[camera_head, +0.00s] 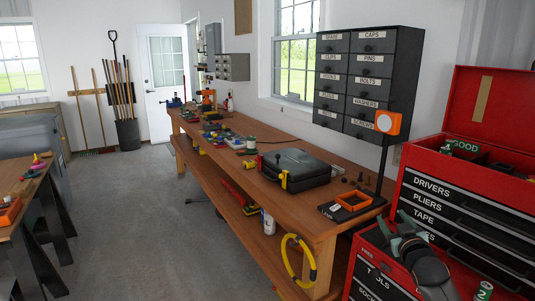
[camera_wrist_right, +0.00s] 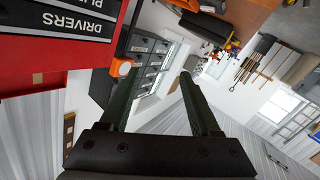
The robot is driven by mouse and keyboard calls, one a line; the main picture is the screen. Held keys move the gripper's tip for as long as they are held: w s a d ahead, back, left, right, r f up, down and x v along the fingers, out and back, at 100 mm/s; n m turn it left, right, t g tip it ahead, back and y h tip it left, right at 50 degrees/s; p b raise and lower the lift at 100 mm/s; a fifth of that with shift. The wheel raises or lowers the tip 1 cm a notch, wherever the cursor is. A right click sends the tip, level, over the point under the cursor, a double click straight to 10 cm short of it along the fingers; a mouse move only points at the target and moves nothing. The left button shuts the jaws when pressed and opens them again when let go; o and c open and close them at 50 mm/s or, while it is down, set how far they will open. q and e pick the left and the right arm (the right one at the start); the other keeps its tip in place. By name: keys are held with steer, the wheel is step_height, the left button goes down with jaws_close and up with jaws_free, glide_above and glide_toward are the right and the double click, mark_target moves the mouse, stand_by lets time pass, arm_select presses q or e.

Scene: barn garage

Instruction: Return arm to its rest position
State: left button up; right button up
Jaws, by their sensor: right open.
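My right gripper (camera_head: 398,232) shows at the lower right of the head view, in front of the red tool chest (camera_head: 432,148). In the right wrist view its two dark fingers (camera_wrist_right: 162,92) stand wide apart with nothing between them. The right arm comes up from the bottom edge, above the chest's lower section. My left arm and gripper are not in view.
A long wooden workbench (camera_head: 222,158) runs along the wall, with a black case (camera_head: 292,168) on it. A grey drawer cabinet (camera_head: 368,75) stands above the bench's near end. A yellow hose (camera_head: 286,262) hangs at the bench's end. The floor (camera_head: 150,210) left of the bench is clear.

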steer(key=s+a+f+g+y, duration=0.1)
steer(key=s+a+f, duration=0.35)
steer(key=f, duration=0.25)
steer(key=s+a+f+n+g+y, duration=0.1)
steer(key=s+a+f, duration=0.2)
steer(key=s+f, duration=0.4)
steer(key=s+a+f+g+y, duration=0.1)
steer(key=s+a+f+g, duration=0.2)
steer(key=f, duration=0.5)
steer(key=s+a+f+g, duration=0.1)
steer(key=s+a+f, duration=0.2)
steer(key=s, duration=0.5)
steer(key=s+a+f+y, duration=0.1)
steer(key=s+f, duration=0.3)
steer(key=s, duration=0.5)
steer(key=s+a+f+m+g, duration=0.1)
steer(key=s+a+f, duration=0.2)
steer(key=s, duration=0.6)
steer(key=shift+s+a+f+g, duration=0.15)
steer(key=shift+s+a+g, duration=0.15)
steer(key=shift+a, duration=0.5)
